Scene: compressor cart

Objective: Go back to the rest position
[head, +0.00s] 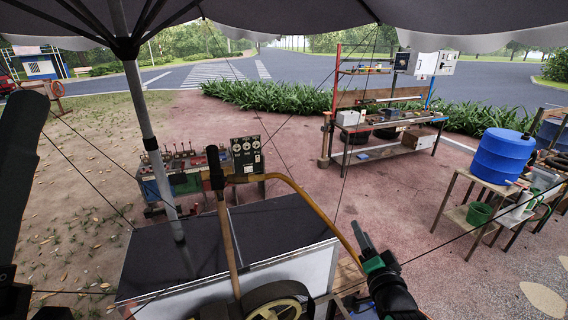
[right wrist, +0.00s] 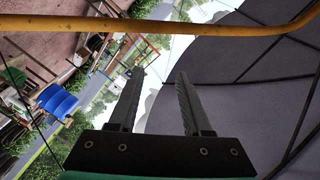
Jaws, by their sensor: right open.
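My right gripper (head: 360,236) is in the lower middle right of the head view, pointing up and away, just right of the curved yellow tube (head: 318,203). In the right wrist view my right gripper (right wrist: 160,75) has its two dark fingers apart with nothing between them. The yellow tube (right wrist: 150,24) crosses the top of that view, beyond the fingertips. Dark parts of my left arm show at the left edge of the head view. My left gripper cannot be made out.
The cart (head: 285,232) has a dark top, with a black wheel (head: 278,303) in front and an umbrella pole (head: 150,150) rising from it. Thin dark lines run across the scene. A workbench (head: 385,150) and a blue barrel (head: 500,156) stand on the right. Open paving lies between.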

